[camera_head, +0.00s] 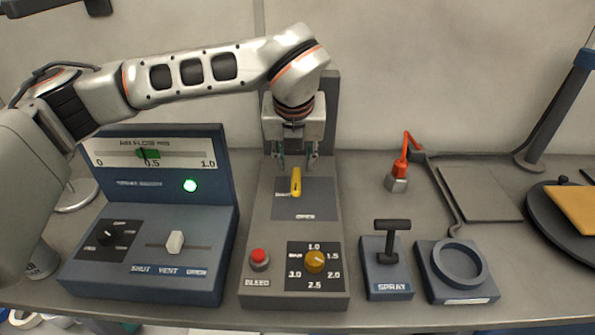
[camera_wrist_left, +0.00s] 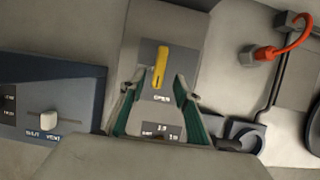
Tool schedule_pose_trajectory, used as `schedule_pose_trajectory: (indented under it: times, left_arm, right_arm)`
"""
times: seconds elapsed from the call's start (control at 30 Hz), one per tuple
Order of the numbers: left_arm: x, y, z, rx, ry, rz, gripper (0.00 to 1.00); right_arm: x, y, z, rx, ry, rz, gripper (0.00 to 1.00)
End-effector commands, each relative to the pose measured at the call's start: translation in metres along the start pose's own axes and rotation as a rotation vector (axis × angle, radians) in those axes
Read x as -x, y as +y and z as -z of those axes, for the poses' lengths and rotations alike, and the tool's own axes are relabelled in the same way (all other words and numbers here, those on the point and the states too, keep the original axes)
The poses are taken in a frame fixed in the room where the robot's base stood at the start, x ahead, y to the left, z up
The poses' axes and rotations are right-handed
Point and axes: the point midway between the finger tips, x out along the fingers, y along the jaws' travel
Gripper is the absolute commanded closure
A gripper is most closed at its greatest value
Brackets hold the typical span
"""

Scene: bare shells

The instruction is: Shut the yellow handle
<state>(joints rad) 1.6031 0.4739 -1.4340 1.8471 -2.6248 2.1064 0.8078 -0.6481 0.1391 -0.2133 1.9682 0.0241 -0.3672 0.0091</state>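The yellow handle (camera_head: 296,183) sits on a dark plate on the grey middle panel (camera_head: 265,225). It points lengthwise, front to back, with a label to its left and "OPEN" below it. My left gripper (camera_head: 295,162) is above and just behind the handle, fingers pointing down. Its two fingers are apart and nothing is between them; they also show in the left wrist view (camera_wrist_left: 157,92). I cannot tell any contact with the handle. My right gripper is not in view.
A blue console (camera_head: 150,270) with a lit green lamp stands left. The middle panel has a red button (camera_head: 259,257) and an orange knob (camera_head: 314,261) in front. A spray lever (camera_head: 390,240), ring holder (camera_head: 460,265) and red-topped tool (camera_head: 399,170) stand right.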

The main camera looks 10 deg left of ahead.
Motion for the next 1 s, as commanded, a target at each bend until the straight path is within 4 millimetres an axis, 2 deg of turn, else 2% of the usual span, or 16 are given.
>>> schedule_pose_trajectory:
  times: [0.2, 0.4, 0.6, 0.83, 0.93, 0.97, 1.0]
  left_arm:
    - [-0.034, 0.0, 0.002, 0.0, 0.007, 0.0, 0.68]
    - [-0.06, -0.001, 0.002, -0.001, 0.007, 0.001, 0.68]
    - [-0.07, -0.001, 0.002, -0.002, 0.004, 0.003, 0.68]
    - [-0.071, -0.001, 0.002, -0.003, 0.004, 0.003, 0.68]
    - [-0.071, -0.001, 0.002, -0.003, 0.004, 0.003, 0.94]
    - [-0.071, -0.001, 0.002, -0.003, 0.004, 0.003, 1.0]
    - [-0.07, -0.001, 0.002, -0.003, 0.004, 0.003, 1.0]
  right_arm:
    - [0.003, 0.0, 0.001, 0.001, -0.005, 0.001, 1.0]
    - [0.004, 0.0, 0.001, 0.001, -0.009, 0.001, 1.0]
    - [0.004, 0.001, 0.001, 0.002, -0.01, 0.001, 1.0]
    - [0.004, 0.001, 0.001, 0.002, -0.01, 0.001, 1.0]
    - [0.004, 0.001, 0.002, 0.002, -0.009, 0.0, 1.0]
    - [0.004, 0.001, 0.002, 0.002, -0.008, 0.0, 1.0]
    - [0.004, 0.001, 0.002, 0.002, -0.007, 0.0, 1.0]
